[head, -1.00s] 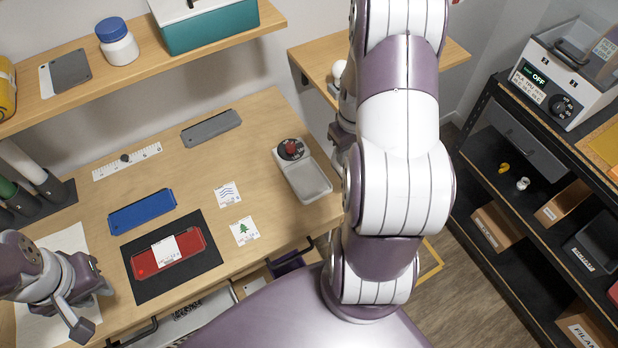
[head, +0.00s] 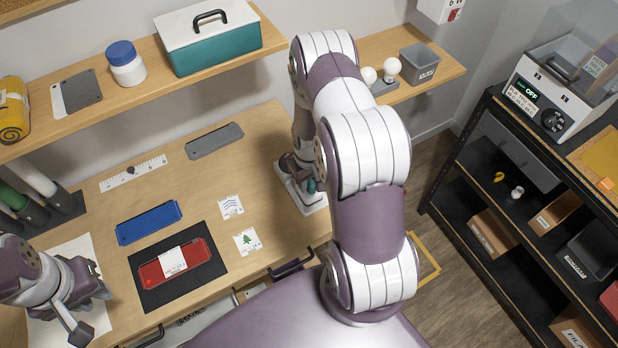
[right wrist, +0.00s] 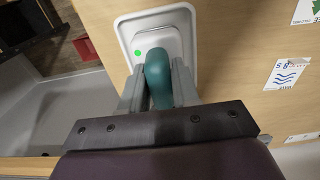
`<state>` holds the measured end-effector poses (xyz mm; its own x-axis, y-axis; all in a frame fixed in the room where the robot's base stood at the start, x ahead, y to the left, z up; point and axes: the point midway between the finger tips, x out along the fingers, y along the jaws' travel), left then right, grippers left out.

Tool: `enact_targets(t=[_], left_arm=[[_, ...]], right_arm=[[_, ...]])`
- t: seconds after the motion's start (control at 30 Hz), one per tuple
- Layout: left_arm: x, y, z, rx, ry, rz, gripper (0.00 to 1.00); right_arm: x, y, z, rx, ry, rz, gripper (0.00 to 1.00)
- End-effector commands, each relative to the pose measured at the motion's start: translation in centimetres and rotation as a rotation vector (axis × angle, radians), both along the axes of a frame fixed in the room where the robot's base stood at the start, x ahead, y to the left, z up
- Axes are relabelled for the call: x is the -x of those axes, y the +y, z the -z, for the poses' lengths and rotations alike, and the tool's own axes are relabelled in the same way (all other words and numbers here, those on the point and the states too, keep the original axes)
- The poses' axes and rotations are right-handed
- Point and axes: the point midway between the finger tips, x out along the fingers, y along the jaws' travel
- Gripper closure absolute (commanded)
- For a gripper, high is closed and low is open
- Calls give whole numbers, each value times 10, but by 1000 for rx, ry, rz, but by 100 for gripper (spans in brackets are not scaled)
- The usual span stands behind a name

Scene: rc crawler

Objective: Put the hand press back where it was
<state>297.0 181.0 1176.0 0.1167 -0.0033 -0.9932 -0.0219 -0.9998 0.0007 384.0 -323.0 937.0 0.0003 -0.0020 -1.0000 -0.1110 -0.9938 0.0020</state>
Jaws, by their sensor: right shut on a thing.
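The hand press (right wrist: 158,78) shows as a rounded teal body between the two fingers of my right gripper (right wrist: 158,88), which is shut on it. It is over a pale tray-like base (right wrist: 128,40) with a green dot; I cannot tell whether it touches. In the head view a bit of teal (head: 311,185) shows at the base (head: 310,203), at the table's right end. My right arm hides much of it. My left gripper (head: 90,300) is low over a white sheet at the left; its finger opening is unclear.
The wooden table (head: 200,200) holds a red case (head: 200,251) on a black mat, a blue case (head: 148,222), a grey case (head: 214,140), a ruler and two picture cards. A shelf above carries a teal box (head: 215,50) and a jar. A black rack stands right.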

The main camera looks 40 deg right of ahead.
Motion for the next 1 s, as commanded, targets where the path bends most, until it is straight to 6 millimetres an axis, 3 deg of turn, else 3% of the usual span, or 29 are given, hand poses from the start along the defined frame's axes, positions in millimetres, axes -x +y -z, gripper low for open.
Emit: enact_targets(t=[0.23, 0.27, 0.3, 0.33, 0.73, 1.0], left_arm=[[0, 0, 5, 0, 0, 0, 73], [0, 0, 4, 0, 0, 0, 73], [0, 0, 3, 0, 0, 0, 73], [0, 0, 3, 0, 0, 0, 73], [0, 0, 4, 0, 0, 0, 73], [0, 0, 22, 0, 0, 0, 73]], right_arm=[[0, 0, 4, 0, 0, 0, 100], [0, 0, 4, 0, 0, 0, 63], [0, 0, 3, 0, 0, 0, 50], [0, 0, 3, 0, 0, 0, 44], [-1, 0, -6, 0, -1, 0, 44], [-1, 0, -67, 2, -5, 0, 44]])
